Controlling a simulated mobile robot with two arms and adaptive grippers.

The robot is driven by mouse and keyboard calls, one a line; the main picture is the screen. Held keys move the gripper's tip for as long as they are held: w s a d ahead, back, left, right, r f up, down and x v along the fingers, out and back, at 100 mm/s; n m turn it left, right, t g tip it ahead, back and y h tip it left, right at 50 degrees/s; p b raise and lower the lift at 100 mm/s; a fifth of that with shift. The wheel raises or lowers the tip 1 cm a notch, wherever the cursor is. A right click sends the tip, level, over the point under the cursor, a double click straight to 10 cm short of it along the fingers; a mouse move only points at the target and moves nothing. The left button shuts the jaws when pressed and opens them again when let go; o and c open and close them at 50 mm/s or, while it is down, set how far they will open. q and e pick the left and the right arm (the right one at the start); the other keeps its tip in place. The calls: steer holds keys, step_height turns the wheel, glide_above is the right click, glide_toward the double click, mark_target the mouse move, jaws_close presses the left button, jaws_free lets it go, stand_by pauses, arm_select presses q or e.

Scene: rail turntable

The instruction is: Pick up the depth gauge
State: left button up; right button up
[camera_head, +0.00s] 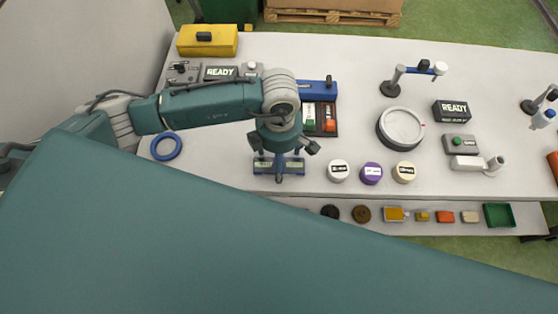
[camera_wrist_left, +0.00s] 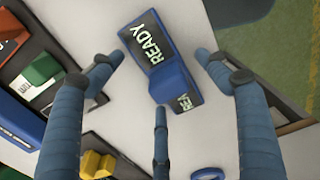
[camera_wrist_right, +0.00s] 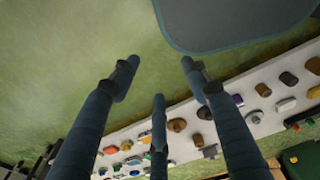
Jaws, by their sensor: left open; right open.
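No thing in view can be surely identified as the depth gauge.
A tray (camera_head: 333,131) with red and green pieces and a blue device (camera_head: 318,86) lie behind my left gripper. A blue ring (camera_head: 166,146) lies left. Three round tubs (camera_head: 371,173) stand right, near a round dial (camera_head: 400,128). A lower shelf (camera_head: 330,200) holds small parts.

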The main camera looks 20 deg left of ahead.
arm_select(q)
steer(key=shift+c, duration=0.7)
steer(key=c, duration=1.2)
steer(key=shift+c, duration=0.2)
steer(key=shift+r, duration=0.5)
step_height(320, 180, up, 19)
steer(key=b, duration=0.4)
steer(key=shift+b, duration=0.4)
arm_select(e)
steer(key=f, duration=0.1)
steer(key=s+f, duration=0.1)
steer(key=f, duration=0.3)
steer(key=shift+s+d, duration=0.15)
steer(key=shift+s, duration=0.25)
